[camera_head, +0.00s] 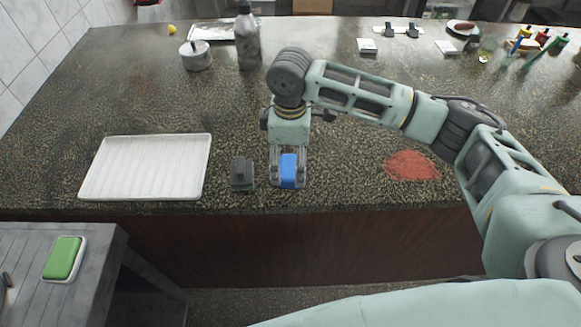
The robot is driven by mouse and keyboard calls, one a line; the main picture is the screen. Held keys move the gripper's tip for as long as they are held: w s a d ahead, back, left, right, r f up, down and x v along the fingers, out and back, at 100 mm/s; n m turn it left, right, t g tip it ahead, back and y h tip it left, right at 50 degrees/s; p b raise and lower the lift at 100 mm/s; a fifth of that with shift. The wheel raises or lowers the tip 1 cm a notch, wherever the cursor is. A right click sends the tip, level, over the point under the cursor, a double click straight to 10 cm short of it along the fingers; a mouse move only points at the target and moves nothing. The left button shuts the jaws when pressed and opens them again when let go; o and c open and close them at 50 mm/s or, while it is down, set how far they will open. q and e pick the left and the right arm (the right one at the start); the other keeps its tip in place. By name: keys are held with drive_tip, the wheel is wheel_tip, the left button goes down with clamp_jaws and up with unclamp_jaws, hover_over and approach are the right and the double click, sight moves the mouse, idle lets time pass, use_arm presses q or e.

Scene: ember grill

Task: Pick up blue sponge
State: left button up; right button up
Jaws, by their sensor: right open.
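The blue sponge (288,172) lies on the dark speckled counter near its front edge, right of centre of the white tray and the dark block. My right gripper (288,178) points straight down over it. Its two fingers are open, one on each side of the sponge. Whether the fingers touch the sponge I cannot tell. My left gripper is not in view.
A white ribbed tray (196,188) lies on the counter at left. A small dark block (242,173) stands close left of my right gripper. Red powder (411,166) is spread at right. A green sponge (63,258) lies on the lower grey table. A bottle (247,42) stands behind.

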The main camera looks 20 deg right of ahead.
sight(287, 165)
drive_tip(key=f, duration=0.1)
drive_tip(key=w+f, duration=0.1)
drive_tip(key=f, duration=0.1)
drive_tip(key=shift+a+p, duration=0.2)
drive_tip(key=shift+p, duration=0.2)
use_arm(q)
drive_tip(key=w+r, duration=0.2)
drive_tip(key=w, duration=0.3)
use_arm(e)
drive_tip(key=shift+f, duration=0.65)
drive_tip(key=c, duration=1.1)
drive_tip(key=shift+w+r, duration=0.1)
drive_tip(key=shift+r, duration=0.3)
wheel_tip(287, 165, up, 3)
drive_tip(key=shift+d+r+b, duration=0.15)
drive_tip(key=shift+r+b, duration=0.05)
drive_tip(key=shift+b, duration=0.6)
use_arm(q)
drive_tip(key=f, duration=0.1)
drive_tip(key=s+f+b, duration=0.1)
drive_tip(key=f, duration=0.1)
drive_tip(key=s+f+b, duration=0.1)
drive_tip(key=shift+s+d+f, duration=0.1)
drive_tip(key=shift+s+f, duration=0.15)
use_arm(e)
drive_tip(key=s+d+r, duration=0.7)
drive_tip(key=s, duration=0.1)
drive_tip(key=shift+s+d, duration=0.3)
drive_tip(key=shift+d, duration=0.1)
